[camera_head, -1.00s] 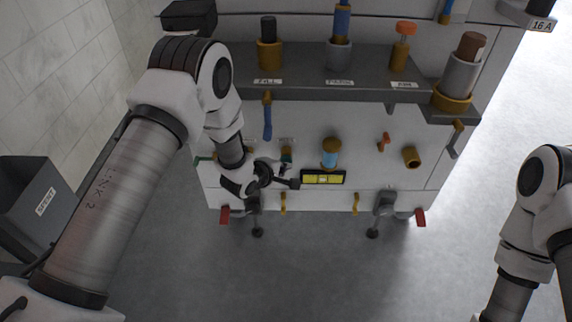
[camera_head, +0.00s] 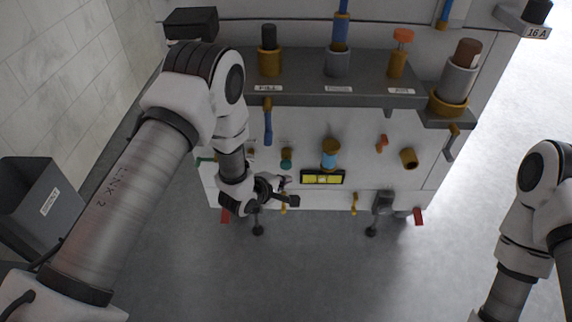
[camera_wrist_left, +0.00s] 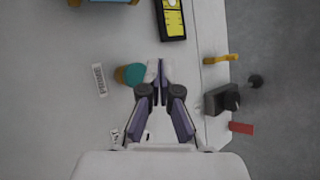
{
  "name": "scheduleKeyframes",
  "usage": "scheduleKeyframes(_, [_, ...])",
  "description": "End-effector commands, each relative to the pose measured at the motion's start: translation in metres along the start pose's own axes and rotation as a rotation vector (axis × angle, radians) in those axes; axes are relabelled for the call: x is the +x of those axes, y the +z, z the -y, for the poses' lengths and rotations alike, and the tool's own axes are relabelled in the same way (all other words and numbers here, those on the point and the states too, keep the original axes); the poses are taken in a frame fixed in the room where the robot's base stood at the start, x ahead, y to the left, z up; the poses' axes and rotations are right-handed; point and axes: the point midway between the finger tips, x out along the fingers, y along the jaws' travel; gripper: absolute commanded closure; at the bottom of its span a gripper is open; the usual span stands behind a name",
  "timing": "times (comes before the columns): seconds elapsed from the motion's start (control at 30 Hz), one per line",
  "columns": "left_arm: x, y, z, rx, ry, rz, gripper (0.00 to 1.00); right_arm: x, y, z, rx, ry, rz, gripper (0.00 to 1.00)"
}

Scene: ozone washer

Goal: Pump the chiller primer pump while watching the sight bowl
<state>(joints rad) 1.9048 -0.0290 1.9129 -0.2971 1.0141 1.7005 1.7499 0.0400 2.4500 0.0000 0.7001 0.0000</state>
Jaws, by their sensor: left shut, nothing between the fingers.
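A brass-capped bowl with a light blue body (camera_head: 330,153), which looks like the sight bowl, is on the white front panel. My left gripper (camera_head: 291,192) is shut and empty in front of the panel, below the teal knob. In the left wrist view, the closed fingertips (camera_wrist_left: 158,68) are just right of the teal knob (camera_wrist_left: 133,74); contact cannot be told. My right gripper is out of view.
A yellow display (camera_head: 322,177) is below the bowl. A dark shelf (camera_head: 300,88) carries several brass and grey plungers above. A blue-handled lever (camera_head: 268,126) hangs under it. A grey bin (camera_head: 40,200) stands left. Floor in front is clear.

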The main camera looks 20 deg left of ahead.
Motion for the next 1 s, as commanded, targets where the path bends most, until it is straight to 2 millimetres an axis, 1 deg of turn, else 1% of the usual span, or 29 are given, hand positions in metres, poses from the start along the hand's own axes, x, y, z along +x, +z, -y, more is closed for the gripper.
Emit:
scheduleKeyframes(0.03, [-0.005, 0.003, 0.0, 0.001, -0.001, 0.0, 1.0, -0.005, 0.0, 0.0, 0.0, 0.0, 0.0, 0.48])
scheduleKeyframes(0.3, [-0.021, 0.015, 0.014, 0.001, -0.001, 0.0, 1.0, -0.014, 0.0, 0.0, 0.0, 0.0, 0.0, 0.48])
scheduleKeyframes(1.0, [-0.021, 0.015, 0.015, 0.001, 0.001, 0.0, 1.0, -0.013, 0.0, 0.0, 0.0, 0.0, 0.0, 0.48])
